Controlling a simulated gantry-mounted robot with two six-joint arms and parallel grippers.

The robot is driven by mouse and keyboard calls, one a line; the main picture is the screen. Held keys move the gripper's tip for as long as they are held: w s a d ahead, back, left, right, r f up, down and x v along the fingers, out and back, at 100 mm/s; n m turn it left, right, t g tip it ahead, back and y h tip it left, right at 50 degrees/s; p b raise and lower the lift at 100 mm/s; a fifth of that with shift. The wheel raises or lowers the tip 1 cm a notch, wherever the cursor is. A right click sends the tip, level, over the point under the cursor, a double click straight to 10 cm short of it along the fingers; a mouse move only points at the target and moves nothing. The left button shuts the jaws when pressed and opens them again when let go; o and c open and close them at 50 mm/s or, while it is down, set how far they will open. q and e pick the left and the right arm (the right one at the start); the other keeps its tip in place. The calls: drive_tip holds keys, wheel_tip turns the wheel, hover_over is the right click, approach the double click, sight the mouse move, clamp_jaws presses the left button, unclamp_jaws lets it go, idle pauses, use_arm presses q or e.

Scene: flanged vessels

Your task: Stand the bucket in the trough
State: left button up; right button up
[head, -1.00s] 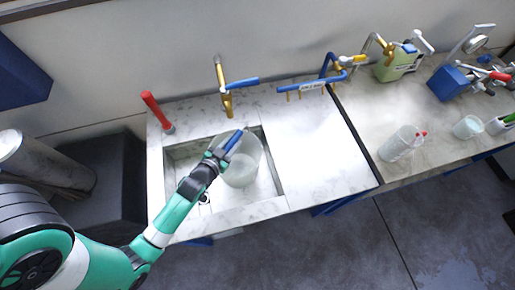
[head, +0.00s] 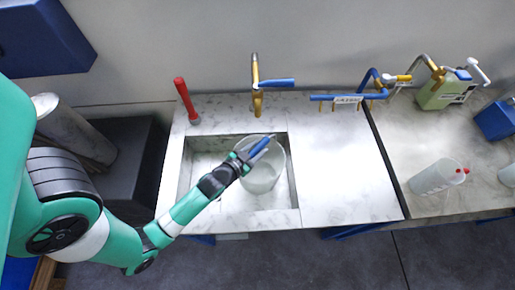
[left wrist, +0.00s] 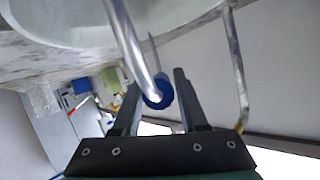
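The bucket (head: 264,180) is whitish and translucent. It looks upright, within the right part of the trough (head: 187,170), a rectangular basin sunk in the marbled counter. I cannot tell whether its base touches the trough floor. Its handle has a blue grip (head: 260,147), raised above the rim. My left gripper (head: 249,157) is at this grip. My right gripper is not in view.
A brass tap with a blue lever (head: 257,85) stands behind the trough. A red-handled post (head: 184,98) stands at its back left corner. Bare counter (head: 340,160) lies to the right. Further right are a bottle with a red cap (head: 437,177) and a green canister (head: 440,95).

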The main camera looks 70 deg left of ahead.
use_arm(q)
drive_tip(key=shift+o, duration=1.2)
drive_tip(key=shift+r, duration=0.25)
drive_tip(key=v, duration=1.2)
